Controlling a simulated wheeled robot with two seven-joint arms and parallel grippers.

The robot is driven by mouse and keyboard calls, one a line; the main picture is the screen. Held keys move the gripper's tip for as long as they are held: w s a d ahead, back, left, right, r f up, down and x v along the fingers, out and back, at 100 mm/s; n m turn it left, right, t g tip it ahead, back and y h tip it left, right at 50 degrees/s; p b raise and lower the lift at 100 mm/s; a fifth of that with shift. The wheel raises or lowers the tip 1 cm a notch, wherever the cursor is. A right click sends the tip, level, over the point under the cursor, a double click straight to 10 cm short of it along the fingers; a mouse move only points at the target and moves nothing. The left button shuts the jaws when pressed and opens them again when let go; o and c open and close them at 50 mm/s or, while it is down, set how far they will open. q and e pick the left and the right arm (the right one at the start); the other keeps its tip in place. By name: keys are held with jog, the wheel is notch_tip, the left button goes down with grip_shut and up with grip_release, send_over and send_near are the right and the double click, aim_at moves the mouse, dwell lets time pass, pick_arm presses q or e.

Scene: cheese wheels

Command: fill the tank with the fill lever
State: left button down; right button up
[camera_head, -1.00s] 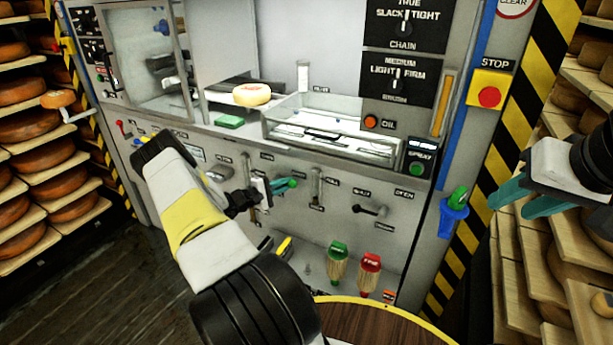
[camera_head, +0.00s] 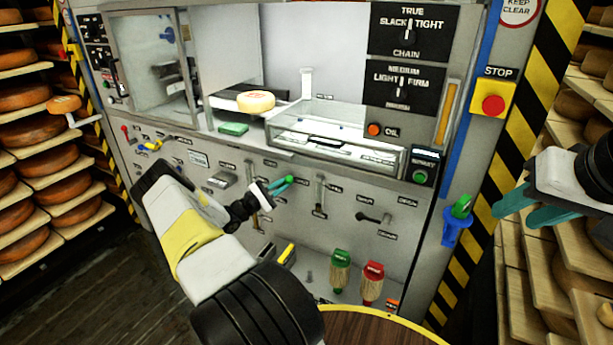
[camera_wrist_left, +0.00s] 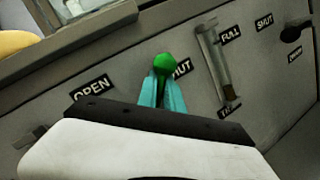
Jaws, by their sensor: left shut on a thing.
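The fill lever shows as a green ball knob (camera_wrist_left: 165,66) between the OPEN and SHUT labels, covering the start of SHUT. My left gripper (camera_head: 284,184) is shut on this knob; its teal fingers (camera_wrist_left: 163,92) pinch it from both sides in the left wrist view. The lever's shaft is hidden by the fingers and wrist. The tank's level gauge (camera_wrist_left: 217,62) stands just right of the lever, with FULL at its top and a brown part near its bottom. It also shows in the head view (camera_head: 320,195). My right gripper (camera_head: 535,205) is open and empty at the right.
Another black lever (camera_head: 372,217) sits right of the gauge. A cheese wheel (camera_head: 256,101) rests inside the machine. Green-topped (camera_head: 341,270) and red-topped (camera_head: 372,282) brushes stand low on the front. A red stop button (camera_head: 493,106) and cheese shelves (camera_head: 30,130) flank the machine.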

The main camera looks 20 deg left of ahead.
dwell(0.4)
pick_arm(q)
jog(key=c, duration=1.5)
grip_release()
jog(key=shift+a, duration=0.1)
jog(key=v, duration=0.7)
jog(key=shift+s, duration=0.35)
jog(key=shift+a+f, duration=0.1)
jog(key=shift+a, duration=0.05)
